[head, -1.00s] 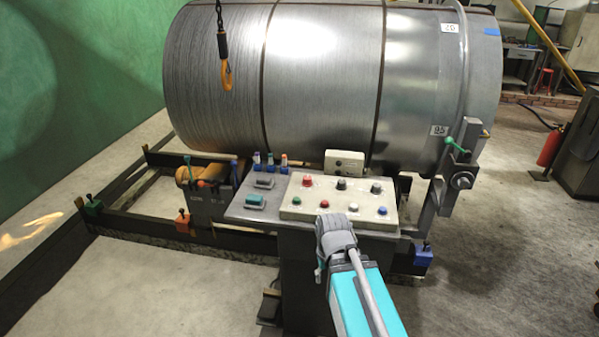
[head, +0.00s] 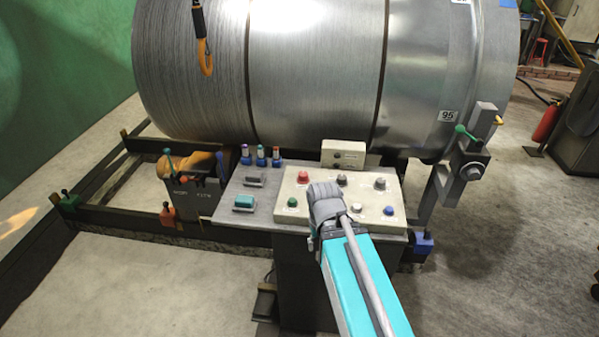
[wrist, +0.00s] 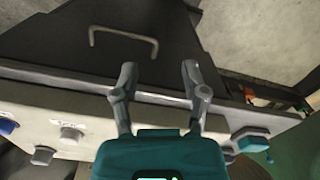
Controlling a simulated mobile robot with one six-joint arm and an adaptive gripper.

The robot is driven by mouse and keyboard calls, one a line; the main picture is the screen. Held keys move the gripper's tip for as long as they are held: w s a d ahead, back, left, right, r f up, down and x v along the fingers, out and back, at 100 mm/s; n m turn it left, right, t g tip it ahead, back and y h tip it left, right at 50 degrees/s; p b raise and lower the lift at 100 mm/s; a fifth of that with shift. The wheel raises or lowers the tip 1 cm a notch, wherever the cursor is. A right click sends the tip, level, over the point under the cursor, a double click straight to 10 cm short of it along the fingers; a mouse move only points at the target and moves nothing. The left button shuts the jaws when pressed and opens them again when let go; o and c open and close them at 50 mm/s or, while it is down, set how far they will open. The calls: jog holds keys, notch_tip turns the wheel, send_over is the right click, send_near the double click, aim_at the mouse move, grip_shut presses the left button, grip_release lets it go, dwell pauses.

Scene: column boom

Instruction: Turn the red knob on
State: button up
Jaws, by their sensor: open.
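A red knob (head: 303,177) stands on the back row of the cream control box (head: 283,216), upper left in the head view. I cannot read which way it is turned. My gripper (head: 325,188) is over the middle of the box, just to the right of the red knob and apart from it in the picture. In the wrist view my gripper (wrist: 160,85) has its two fingers spread with nothing between them. The red knob does not show in the wrist view. My gripper and arm hide the middle of the box's front row.
The box also carries a green button (head: 292,202), a blue button (head: 389,210) and grey knobs (head: 380,183). Left of it are a teal switch (head: 244,202) and several small levers.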

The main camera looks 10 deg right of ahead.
jog(key=shift+o, duration=0.3)
jog(key=shift+o, duration=1.8)
jog(key=shift+w+d+r, duration=0.1)
jog(key=shift+w+r, duration=0.15)
jog(key=shift+w, duration=0.05)
notch_tip(320, 180, up, 15)
jog(key=n+p, duration=1.2)
jog(key=p, duration=0.4)
send_over(303, 173)
jog(key=shift+w+d, duration=0.2)
jog(key=shift+b, duration=0.35)
jog(key=f+b, duration=0.6)
jog(key=f, duration=0.1)
jog(key=f+b, duration=0.6)
jog(key=b, duration=0.1)
jog(key=shift+s+a+f+b, duration=0.15)
jog(key=shift+s+f+b, duration=0.05)
jog(key=shift+f+b, duration=0.15)
